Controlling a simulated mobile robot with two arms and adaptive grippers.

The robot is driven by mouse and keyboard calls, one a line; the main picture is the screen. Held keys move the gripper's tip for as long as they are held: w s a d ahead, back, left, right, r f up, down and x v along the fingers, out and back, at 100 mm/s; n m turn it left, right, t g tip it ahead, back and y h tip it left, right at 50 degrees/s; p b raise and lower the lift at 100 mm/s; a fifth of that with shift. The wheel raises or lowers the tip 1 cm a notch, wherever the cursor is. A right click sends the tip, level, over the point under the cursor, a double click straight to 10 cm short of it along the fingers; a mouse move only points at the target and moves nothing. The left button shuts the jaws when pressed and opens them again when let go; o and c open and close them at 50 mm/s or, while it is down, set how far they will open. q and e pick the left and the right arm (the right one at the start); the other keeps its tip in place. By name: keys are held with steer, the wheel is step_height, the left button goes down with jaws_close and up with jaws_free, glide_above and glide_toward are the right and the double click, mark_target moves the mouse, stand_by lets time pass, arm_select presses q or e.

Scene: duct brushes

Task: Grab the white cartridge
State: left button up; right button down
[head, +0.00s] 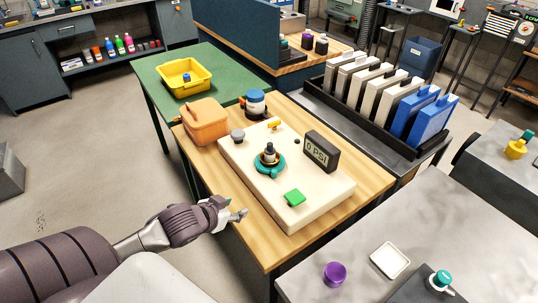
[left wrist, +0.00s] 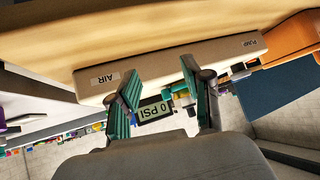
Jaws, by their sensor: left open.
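Several white upright cartridges (head: 370,88) with dark tops stand in a row in a black rack (head: 325,107) at the back right, beside blue ones (head: 432,118). I cannot tell which white one is meant. My left gripper (head: 238,211) is at the near left edge of the wooden table, well away from the rack. In the left wrist view its teal-padded fingers (left wrist: 160,88) are apart, with nothing held between them. The rack does not clearly show in that view. My right gripper is not in view.
A cream board (head: 290,208) with a 0 PSI gauge (head: 321,151) lies on the wooden table (head: 377,181), between my gripper and the rack. An orange case (head: 205,122) stands behind it. A grey table (head: 330,240) with a purple cup (head: 334,274) is at front right.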

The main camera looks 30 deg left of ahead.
mark_target(268, 147)
arm_select(q)
steer(key=w+a+r+t+h, duration=0.2)
steer(key=w+a+r+t, duration=0.1)
steer(key=w+r, duration=0.65)
steer(key=shift+m, duration=0.3)
steer(key=x, duration=0.6)
steer(key=shift+w+r+b, duration=0.25)
steer(key=shift+w+b, duration=0.05)
steer(key=shift+w, duration=0.25)
steer(key=shift+r+p+x, duration=0.15)
steer(key=shift+p+x, duration=0.15)
steer(key=shift+x, duration=1.05)
steer(key=shift+r+p+x, duration=0.15)
steer(key=shift+p+x, duration=0.1)
steer(key=shift+x, duration=1.05)
steer(key=shift+w, duration=0.1)
jaws_close()
